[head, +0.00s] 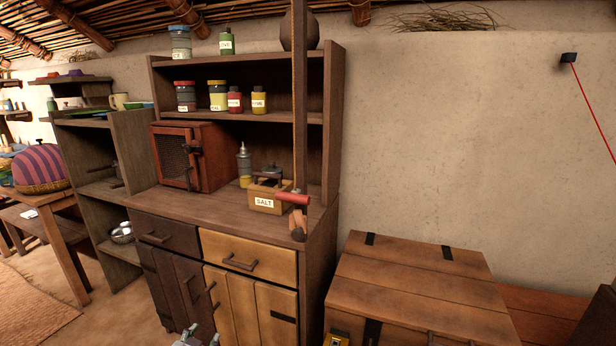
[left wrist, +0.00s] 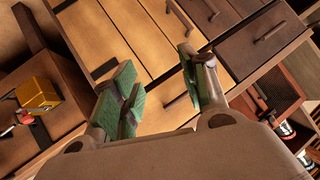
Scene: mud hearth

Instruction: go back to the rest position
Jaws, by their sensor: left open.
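My left gripper (head: 200,338) shows only as fingertips at the bottom edge of the head view, in front of the cabinet (head: 250,270). In the left wrist view the left gripper (left wrist: 160,82) has its green-padded fingers spread apart. The gap between them is empty, with the light wood drawer and doors of the cabinet (left wrist: 150,60) behind. No object is held. My right gripper is in neither view.
A wooden chest (head: 410,285) stands right of the cabinet, with a yellow fitting (head: 337,340) at its front. A salt box (head: 268,195) and a red mesh-door box (head: 190,155) sit on the counter. A dark wooden pole (head: 299,90) hangs before the shelves.

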